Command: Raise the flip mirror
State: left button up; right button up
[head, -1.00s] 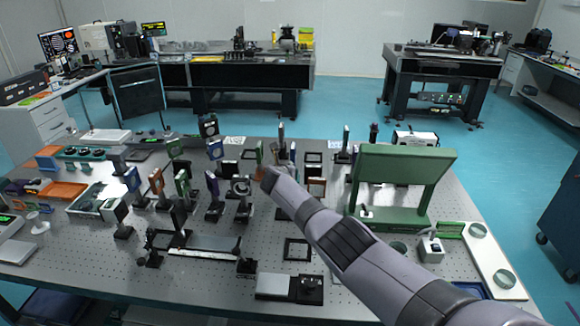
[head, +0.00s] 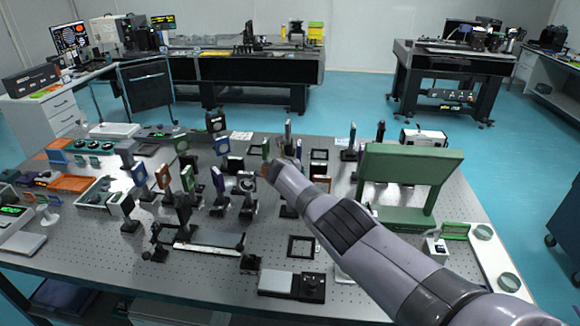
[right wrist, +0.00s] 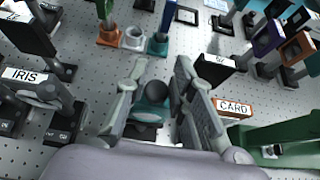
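My right arm reaches in from the lower right over the optical table in the head view. Its gripper (head: 292,158) is mostly hidden behind the arm, among the mounted optics. In the right wrist view the two grey fingers (right wrist: 160,95) are apart, with a teal mount with a dark rounded top (right wrist: 153,92) showing between them. I see no clear grip on it, and whether the fingers touch it I cannot tell. No readable label marks the flip mirror, so I cannot tell whether this mount is it. My left gripper is not in view.
A green panel stand (head: 410,180) rises right of my arm. In the wrist view, an IRIS-labelled mount (right wrist: 30,85) stands left and a CARD label (right wrist: 235,107) lies right. Dense posts surround the gripper. A flat black frame (head: 301,247) lies on the front perforated surface.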

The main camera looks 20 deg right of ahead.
jog(key=o, duration=0.4)
jog(key=shift+w+f, duration=0.15)
jog(key=shift+c, duration=0.2)
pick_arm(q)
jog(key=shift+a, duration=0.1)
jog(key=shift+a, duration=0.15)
pick_arm(e)
jog(key=shift+a, duration=0.1)
jog(key=shift+a, duration=0.1)
jog(key=shift+s+a, duration=0.15)
jog(key=shift+s, duration=0.1)
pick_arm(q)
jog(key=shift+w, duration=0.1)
pick_arm(e)
jog(key=v, duration=1.1)
jog(key=shift+s+r, duration=0.25)
jog(key=shift+r, duration=0.1)
